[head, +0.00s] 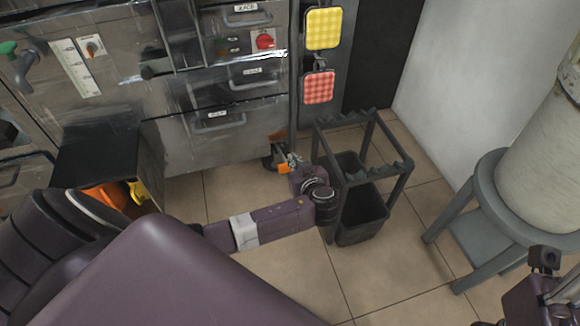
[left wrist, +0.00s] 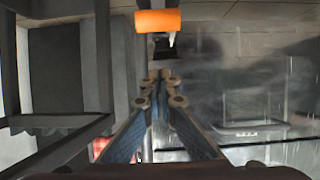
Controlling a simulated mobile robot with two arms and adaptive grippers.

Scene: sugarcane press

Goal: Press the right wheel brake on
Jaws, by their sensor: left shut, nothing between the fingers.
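The right wheel brake is an orange pedal (head: 284,169) on a dark caster (head: 271,158) at the lower right corner of the steel press (head: 225,130). The pedal also shows large at the top of the left wrist view (left wrist: 158,22). My left gripper (head: 293,160) is beside the pedal in the head view, partly covering it. In the left wrist view its fingers (left wrist: 161,76) are shut and empty, with the tips just below the pedal in the picture. Whether they touch it is unclear. My right arm's end (head: 545,290) is at the lower right, cut off by the frame edge.
A dark rack with bins (head: 362,215) stands close to the right of my left wrist. A grey stool (head: 490,200) bears a pale container (head: 540,165) farther right. Yellow (head: 323,28) and red (head: 318,88) cloths hang beside the press. Tiled floor is open in front.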

